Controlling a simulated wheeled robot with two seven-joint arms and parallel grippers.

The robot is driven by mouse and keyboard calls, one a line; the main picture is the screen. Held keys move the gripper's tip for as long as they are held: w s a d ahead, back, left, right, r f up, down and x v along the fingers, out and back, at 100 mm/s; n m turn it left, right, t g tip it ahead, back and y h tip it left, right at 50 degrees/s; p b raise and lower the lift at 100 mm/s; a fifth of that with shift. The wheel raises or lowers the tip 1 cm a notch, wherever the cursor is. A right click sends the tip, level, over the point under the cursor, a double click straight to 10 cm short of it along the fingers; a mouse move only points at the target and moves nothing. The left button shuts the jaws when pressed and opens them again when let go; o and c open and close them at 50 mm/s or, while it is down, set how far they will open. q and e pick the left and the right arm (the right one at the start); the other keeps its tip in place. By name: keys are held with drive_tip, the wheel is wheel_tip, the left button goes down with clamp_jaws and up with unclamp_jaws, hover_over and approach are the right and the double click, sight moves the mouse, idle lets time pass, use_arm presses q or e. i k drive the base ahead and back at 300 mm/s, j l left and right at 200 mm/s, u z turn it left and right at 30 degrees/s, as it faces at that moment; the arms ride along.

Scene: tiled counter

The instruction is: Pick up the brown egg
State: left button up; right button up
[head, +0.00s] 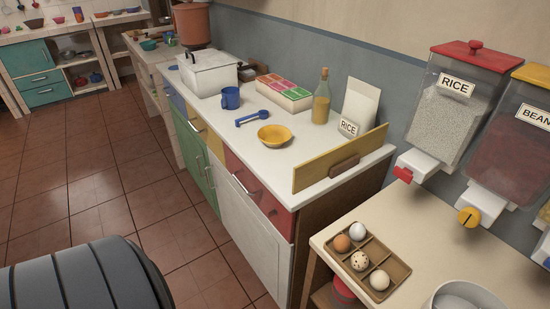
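The brown egg (342,243) sits in a compartment at the back left of a brown wooden tray (398,266). The tray stands on the pale counter at the lower right. A white egg (357,231) is behind and to the right of the brown egg. A speckled egg (360,261) and a cream egg (379,280) are in front of it. Neither of my grippers shows in the head view.
A white bowl (465,296) stands right of the tray at the bottom edge. Rice (446,108) and bean (513,140) dispensers hang on the wall above. A yellow board (318,168) edges the white counter (225,129), which holds a yellow bowl (274,135) and blue mug (231,98).

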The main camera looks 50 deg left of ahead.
sight(341, 244)
drive_tip(key=j+u, duration=0.15)
drive_tip(key=u, duration=0.55)
drive_tip(key=l+z, duration=0.1)
drive_tip(key=z, duration=0.4)
drive_tip(key=k+l+z, duration=0.1)
drive_tip(key=z, duration=0.4)
drive_tip(key=u, duration=1.2)
